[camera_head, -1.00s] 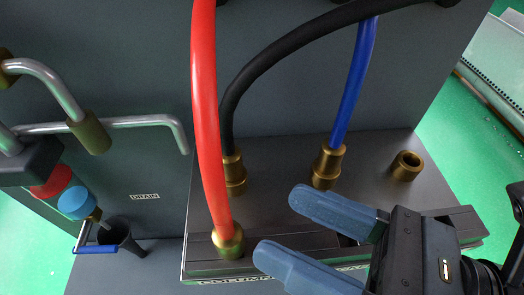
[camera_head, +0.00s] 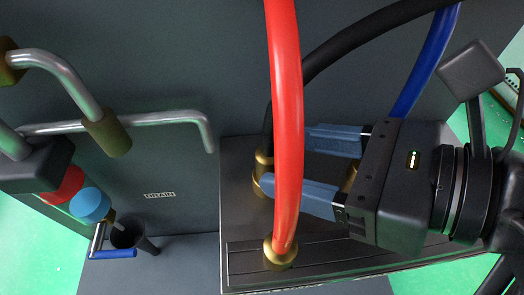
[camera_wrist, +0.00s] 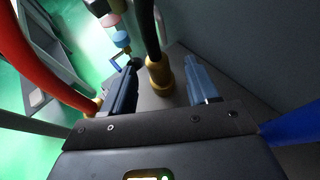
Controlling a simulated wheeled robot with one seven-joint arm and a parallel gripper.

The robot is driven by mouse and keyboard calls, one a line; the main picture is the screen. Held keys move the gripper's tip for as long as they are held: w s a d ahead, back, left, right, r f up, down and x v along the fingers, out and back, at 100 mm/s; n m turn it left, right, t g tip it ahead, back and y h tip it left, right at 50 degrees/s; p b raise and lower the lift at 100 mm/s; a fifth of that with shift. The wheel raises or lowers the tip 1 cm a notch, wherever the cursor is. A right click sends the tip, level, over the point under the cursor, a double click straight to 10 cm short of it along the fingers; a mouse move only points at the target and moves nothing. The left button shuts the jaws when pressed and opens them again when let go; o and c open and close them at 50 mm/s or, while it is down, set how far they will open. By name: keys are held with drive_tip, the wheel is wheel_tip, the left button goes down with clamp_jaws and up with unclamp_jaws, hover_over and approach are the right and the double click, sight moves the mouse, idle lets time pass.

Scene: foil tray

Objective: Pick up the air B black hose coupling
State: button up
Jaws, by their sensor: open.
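The black hose (camera_head: 340,48) ends in a brass coupling (camera_head: 262,172) on the dark ledge, partly hidden behind the red hose (camera_head: 286,110) in the head view. My gripper (camera_head: 285,160) is open, its blue fingers reaching from the right; the lower finger passes behind the red hose. In the wrist view the black hose's brass coupling (camera_wrist: 160,78) stands ahead between the fingertips of my gripper (camera_wrist: 161,66), with a gap to the right finger and closer to the left one. I cannot tell if either finger touches it.
The red hose's brass coupling (camera_head: 280,254) stands at the ledge's front, close to my lower finger. The blue hose (camera_head: 425,62) comes down behind my gripper. Metal pipes (camera_head: 130,122) and a black drain funnel (camera_head: 128,237) are at the left.

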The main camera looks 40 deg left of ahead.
sight(255, 168)
drive_tip(key=x, duration=0.6)
drive_tip(key=shift+s, duration=0.2)
drive_tip(key=shift+d, duration=0.1)
drive_tip(key=c, duration=1)
